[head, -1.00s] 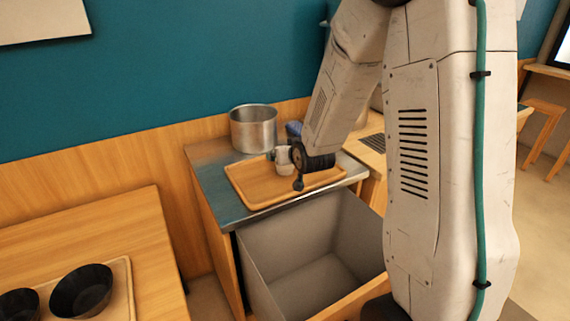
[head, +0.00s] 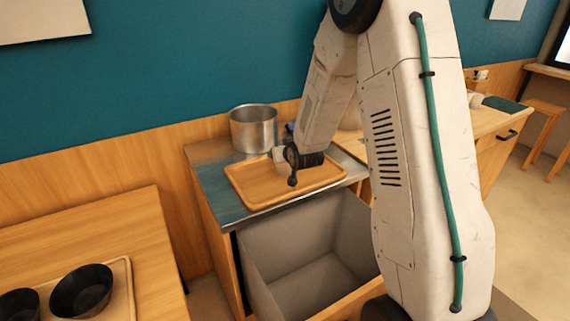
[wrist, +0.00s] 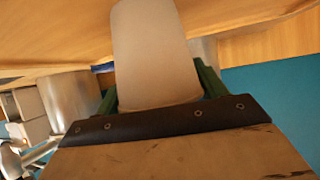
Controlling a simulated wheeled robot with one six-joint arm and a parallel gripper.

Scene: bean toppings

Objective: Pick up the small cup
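The small cup (wrist: 155,55) is pale and tapered, and fills the middle of the wrist view. The green fingers of my gripper (wrist: 157,88) lie close against both its sides, so the gripper appears shut on it. In the head view the small cup (head: 280,155) shows at the left of my gripper (head: 287,158), over the back of the wooden tray (head: 248,198). My gripper partly hides it there. I cannot tell whether its base touches the tray.
A metal pot (head: 254,130) stands behind the tray on the steel counter (head: 212,180). A dark blue item is mostly hidden behind my arm. Black bowls (head: 82,290) sit on a tray at the lower left.

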